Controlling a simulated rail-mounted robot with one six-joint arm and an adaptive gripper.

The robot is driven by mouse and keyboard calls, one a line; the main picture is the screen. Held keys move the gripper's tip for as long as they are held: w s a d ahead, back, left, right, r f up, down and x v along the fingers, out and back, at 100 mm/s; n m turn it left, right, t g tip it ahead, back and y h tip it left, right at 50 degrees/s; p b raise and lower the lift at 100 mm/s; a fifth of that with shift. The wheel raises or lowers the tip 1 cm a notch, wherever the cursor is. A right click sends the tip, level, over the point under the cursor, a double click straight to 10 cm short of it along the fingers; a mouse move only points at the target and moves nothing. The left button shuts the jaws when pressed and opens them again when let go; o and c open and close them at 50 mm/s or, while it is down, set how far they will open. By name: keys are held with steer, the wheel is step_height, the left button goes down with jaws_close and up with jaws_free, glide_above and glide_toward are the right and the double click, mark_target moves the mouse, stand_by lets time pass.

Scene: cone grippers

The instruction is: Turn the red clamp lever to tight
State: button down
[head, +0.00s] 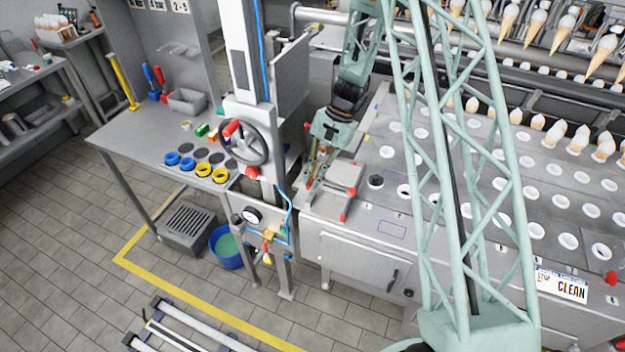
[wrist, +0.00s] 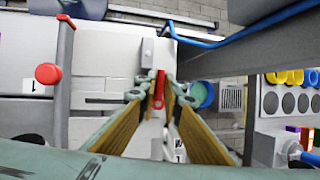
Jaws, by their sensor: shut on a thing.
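The red clamp lever (wrist: 159,88) shows in the wrist view as a narrow red piece pointing up the picture, between my fingertips. My gripper (wrist: 160,78) is shut on it, one finger on each side. The lever's lower end meets a pale fitting. In the head view my gripper (head: 314,174) reaches down at the left end of the grey machine top, beside a raised grey plate. The fingers mostly hide the lever there. The lever's tight mark cannot be made out.
A red knob (wrist: 48,73) on a grey bar stands left of my gripper in the wrist view. A column with a handwheel (head: 243,143) stands close by in the head view. A workbench (head: 128,137) with blue and yellow rings lies further left. A blue bucket (head: 226,247) is on the floor.

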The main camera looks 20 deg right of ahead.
steer(key=shift+m+b, duration=0.4)
steer(key=shift+b, duration=0.1)
steer(key=m+b, duration=0.1)
steer(key=m+t+b, duration=0.1)
steer(key=m+b, duration=0.1)
steer(key=b, duration=0.1)
steer(key=shift+w+a+f+t, duration=0.1)
steer(key=shift+w+a+t, duration=0.2)
steer(key=shift+t, duration=0.1)
steer(key=m+b, duration=0.1)
steer(key=b, duration=0.1)
steer(key=m+t+b, duration=0.1)
steer(key=m, duration=0.1)
steer(key=w+m+t+b, duration=0.1)
steer(key=m+b, duration=0.1)
steer(key=shift+a+b, duration=0.3)
steer(key=m+b, duration=0.2)
steer(key=w+m+t+h+b, duration=0.1)
steer(key=m, duration=0.1)
steer(key=shift+b, duration=0.4)
steer(key=shift+w+d+m+t+h+b, duration=0.2)
steer(key=shift+m+b, duration=0.25)
steer(key=shift+m, duration=0.3)
steer(key=shift+w+a+m+t+h+b, duration=0.1)
steer(key=shift+m+t+h+b, duration=0.2)
steer(key=shift+m+b, duration=0.3)
steer(key=shift+w+d+m+t+h+b, duration=0.1)
steer(key=shift+w+m+t+h+b, duration=0.2)
steer(key=shift+m, duration=0.55)
steer(key=shift+s, duration=0.15)
